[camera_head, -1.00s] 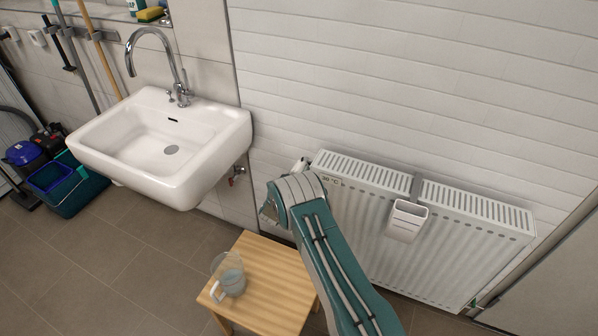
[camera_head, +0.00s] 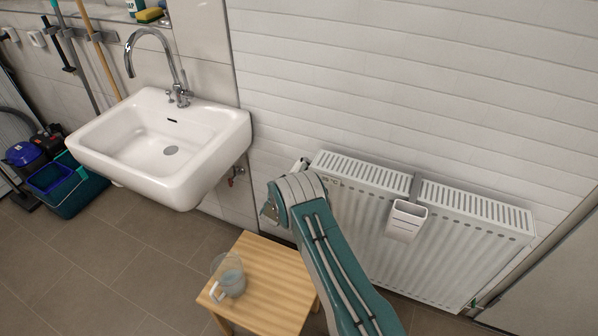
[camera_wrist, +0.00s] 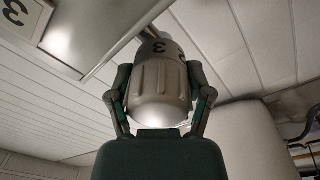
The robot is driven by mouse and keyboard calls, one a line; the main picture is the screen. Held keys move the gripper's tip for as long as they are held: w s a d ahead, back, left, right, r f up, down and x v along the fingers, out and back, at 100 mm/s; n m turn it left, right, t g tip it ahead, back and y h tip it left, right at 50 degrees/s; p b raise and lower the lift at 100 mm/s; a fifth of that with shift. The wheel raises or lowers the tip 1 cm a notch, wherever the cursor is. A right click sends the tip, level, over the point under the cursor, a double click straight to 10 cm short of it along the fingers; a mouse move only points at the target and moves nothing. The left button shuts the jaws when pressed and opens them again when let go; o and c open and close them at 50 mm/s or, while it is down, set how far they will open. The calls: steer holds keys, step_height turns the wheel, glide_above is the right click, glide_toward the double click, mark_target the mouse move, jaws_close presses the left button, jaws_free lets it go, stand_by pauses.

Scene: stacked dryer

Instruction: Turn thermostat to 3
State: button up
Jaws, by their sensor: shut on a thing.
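The thermostat knob (camera_wrist: 160,85) is a ribbed grey cylinder in the wrist view, with a dark "3" and part of another mark near its far end. My gripper (camera_wrist: 160,95) is shut on it, one finger on each side. In the head view the white radiator (camera_head: 385,245) stands against the wall. The thermostat end is at the radiator's upper left corner, where a small pale part (camera_head: 300,165) shows behind my arm. My gripper is hidden there by my arm.
A wooden stool (camera_head: 275,285) with a glass jug (camera_head: 231,280) stands below my arm. A white sink (camera_head: 165,145) is to the left. A white holder (camera_head: 406,222) hangs on the radiator front. The floor at lower left is clear.

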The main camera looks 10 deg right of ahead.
steer(key=shift+w+a, duration=0.1)
steer(key=shift+a, duration=0.15)
steer(key=o, duration=1.1)
steer(key=shift+f, duration=0.1)
steer(key=shift+o, duration=0.2)
steer(key=shift+s+a, duration=0.15)
steer(key=shift+s, duration=0.25)
steer(key=v, duration=1.1)
steer(key=shift+a, duration=0.1)
